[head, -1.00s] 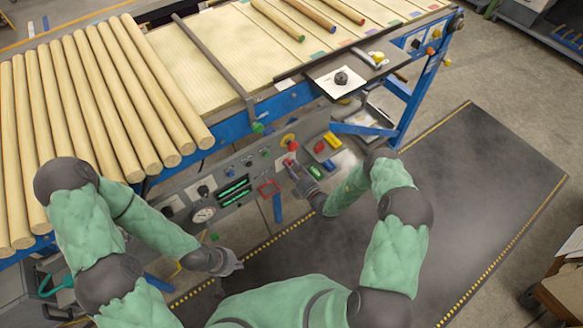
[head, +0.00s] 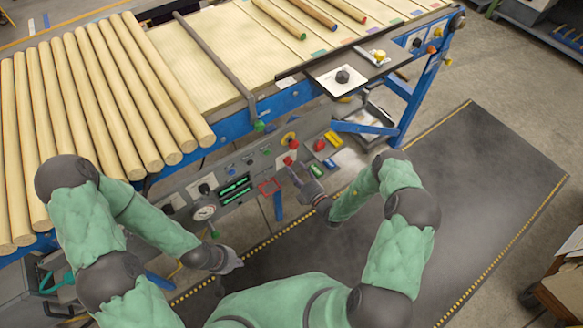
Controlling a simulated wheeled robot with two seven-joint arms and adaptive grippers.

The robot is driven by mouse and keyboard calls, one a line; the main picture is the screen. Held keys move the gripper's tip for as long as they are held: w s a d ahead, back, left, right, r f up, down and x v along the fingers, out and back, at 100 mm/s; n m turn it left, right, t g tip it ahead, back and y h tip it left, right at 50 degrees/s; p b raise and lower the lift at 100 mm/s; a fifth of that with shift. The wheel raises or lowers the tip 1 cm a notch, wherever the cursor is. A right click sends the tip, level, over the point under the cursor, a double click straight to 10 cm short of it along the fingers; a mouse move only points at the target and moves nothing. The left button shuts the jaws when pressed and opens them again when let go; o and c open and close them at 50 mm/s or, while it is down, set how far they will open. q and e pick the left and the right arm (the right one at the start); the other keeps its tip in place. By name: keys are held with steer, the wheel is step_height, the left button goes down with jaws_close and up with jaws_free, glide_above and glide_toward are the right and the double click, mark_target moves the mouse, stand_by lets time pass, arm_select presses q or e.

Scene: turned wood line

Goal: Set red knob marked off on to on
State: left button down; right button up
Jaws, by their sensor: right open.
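The control panel (head: 258,163) hangs below the conveyor's blue side rail. My left gripper (head: 237,263) hangs low below the panel, away from the knob. Its jaw state is unclear.
Red, yellow and green blocks (head: 333,138) sit to the right. Wooden rods (head: 110,95) lie above left. The dark floor mat (head: 480,190) is clear.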

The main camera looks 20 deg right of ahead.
steer(key=v, duration=0.9)
steer(key=shift+w+a, duration=0.1)
steer(key=s+a+n+g+y, duration=0.4)
steer(key=a+n+g, duration=0.1)
steer(key=a+n, duration=0.15)
steer(key=s+a+n+g+y, duration=0.4)
steer(key=a+n, duration=0.2)
steer(key=a, duration=0.1)
steer(key=s+a+f+n+g+h, duration=0.2)
steer(key=s+n+g+h, duration=0.3)
steer(key=s+n+g, duration=1.05)
steer(key=w+d+n+t+h, duration=0.2)
steer(key=n+t, duration=0.2)
steer(key=n, duration=0.7)
steer(key=w+d+r+n+t+h, duration=0.1)
steer(key=w+d+n+t+h, duration=0.1)
steer(key=n, duration=1)
steer(key=shift+d+n+t+h, duration=0.3)
steer(key=shift+t+h, duration=0.3)
steer(key=shift+t, duration=0.35)
